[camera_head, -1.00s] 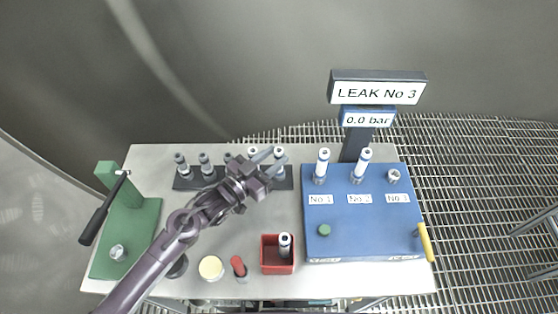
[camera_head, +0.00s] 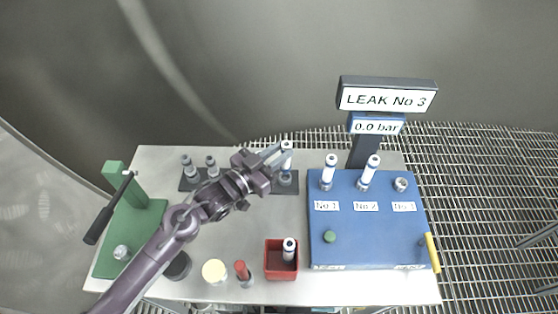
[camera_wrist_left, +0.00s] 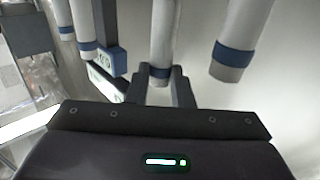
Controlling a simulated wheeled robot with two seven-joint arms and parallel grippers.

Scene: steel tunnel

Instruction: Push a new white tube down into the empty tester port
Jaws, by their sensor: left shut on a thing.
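My left gripper (camera_head: 279,155) is shut on a white tube (camera_head: 287,147) above the right end of the dark rack (camera_head: 291,190). In the left wrist view the same tube (camera_wrist_left: 165,35) with its blue band stands between the two fingers. The blue tester (camera_head: 360,245) has white tubes in ports No 1 (camera_head: 328,172) and No 2 (camera_head: 369,172). Port No 3 (camera_head: 400,184) is empty. The sign (camera_head: 388,98) reads LEAK No 3, and the display (camera_head: 376,126) reads 0.0 bar. My right gripper is not in view.
A red bin (camera_head: 281,273) holds one tube (camera_head: 289,249). A green press (camera_head: 135,235) with a black lever stands at the left. A yellow handle (camera_head: 432,252) is on the tester's right side. My left arm hides part of the rack.

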